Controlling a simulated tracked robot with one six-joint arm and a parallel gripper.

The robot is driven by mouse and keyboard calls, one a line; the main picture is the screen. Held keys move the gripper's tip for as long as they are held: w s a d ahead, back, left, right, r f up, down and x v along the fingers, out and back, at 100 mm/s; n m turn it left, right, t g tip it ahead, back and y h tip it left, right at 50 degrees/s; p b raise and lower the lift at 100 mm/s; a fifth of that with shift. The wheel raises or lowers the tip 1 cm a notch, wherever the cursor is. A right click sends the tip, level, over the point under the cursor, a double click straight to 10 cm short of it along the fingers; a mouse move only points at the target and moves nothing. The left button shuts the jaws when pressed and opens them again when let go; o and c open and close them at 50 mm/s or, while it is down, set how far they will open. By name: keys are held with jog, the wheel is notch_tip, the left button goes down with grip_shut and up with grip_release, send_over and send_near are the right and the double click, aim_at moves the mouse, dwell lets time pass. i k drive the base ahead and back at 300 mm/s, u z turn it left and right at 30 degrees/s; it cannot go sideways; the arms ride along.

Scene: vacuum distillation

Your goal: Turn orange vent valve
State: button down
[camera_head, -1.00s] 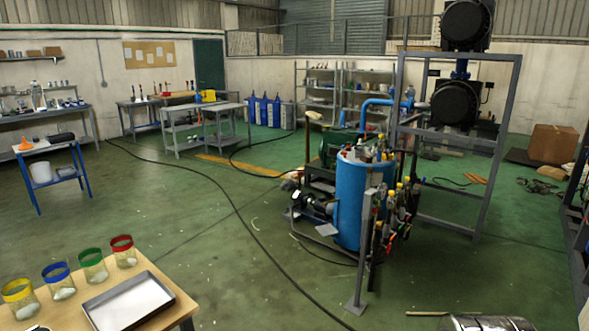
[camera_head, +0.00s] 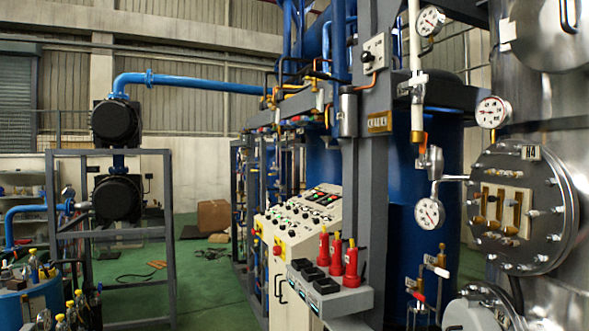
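A small orange handle (camera_head: 423,143) shows at the lower end of a white vertical pipe (camera_head: 415,60), right of centre. It hangs just above a metal fitting that leads down to a pressure gauge (camera_head: 430,213). It looks like the orange vent valve, but it is too small to tell its exact turn position. My gripper is not in view.
A large steel vessel with a bolted round flange (camera_head: 520,205) fills the right side. A cream control panel (camera_head: 300,235) and a grey holder with red-handled tools (camera_head: 350,265) stand at centre. Green floor (camera_head: 210,285) is open left of the panel.

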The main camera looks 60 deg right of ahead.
aim_at(422, 146)
jog(key=z, duration=2.45)
jog(key=i, duration=0.85)
jog(key=u, duration=1)
jog(key=i, duration=0.7)
jog(key=u, duration=0.2)
